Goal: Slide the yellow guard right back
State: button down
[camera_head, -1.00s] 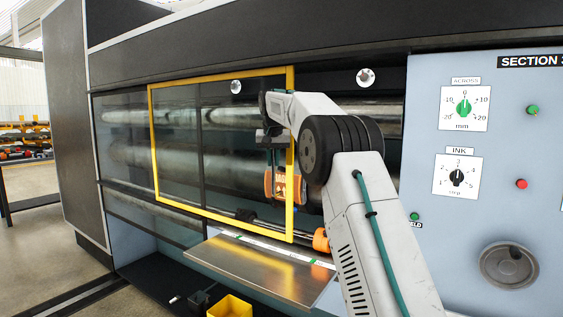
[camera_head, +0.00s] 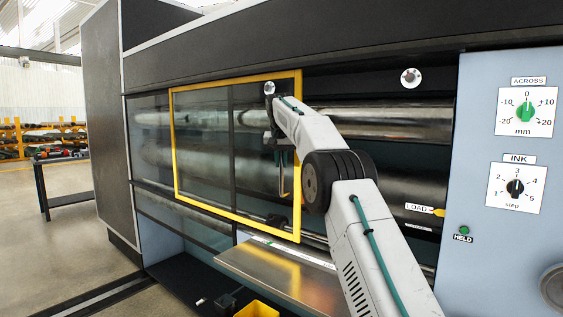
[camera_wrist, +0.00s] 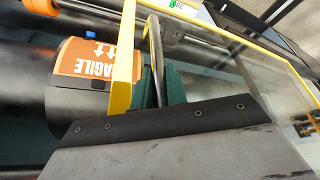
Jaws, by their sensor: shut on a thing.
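The yellow guard (camera_head: 300,190) is a clear panel in a yellow frame in front of the machine's rollers. In the head view my gripper (camera_head: 279,150) is at the guard's right side, partly hidden by my arm.
A roller with an orange label (camera_wrist: 85,65) lies beyond the yellow edge. A metal shelf (camera_head: 275,270) and a yellow bin (camera_head: 257,310) are below the guard. A control panel (camera_head: 500,240) stands at the right. Open floor lies at the left.

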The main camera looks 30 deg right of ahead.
jog(key=c, duration=1.4)
grip_release()
jog(key=v, duration=0.5)
jog(key=shift+r, duration=0.1)
jog(key=s+a, duration=0.6)
jog(key=s, duration=0.4)
jog(key=shift+a, duration=0.2)
jog(key=shift+s, duration=0.15)
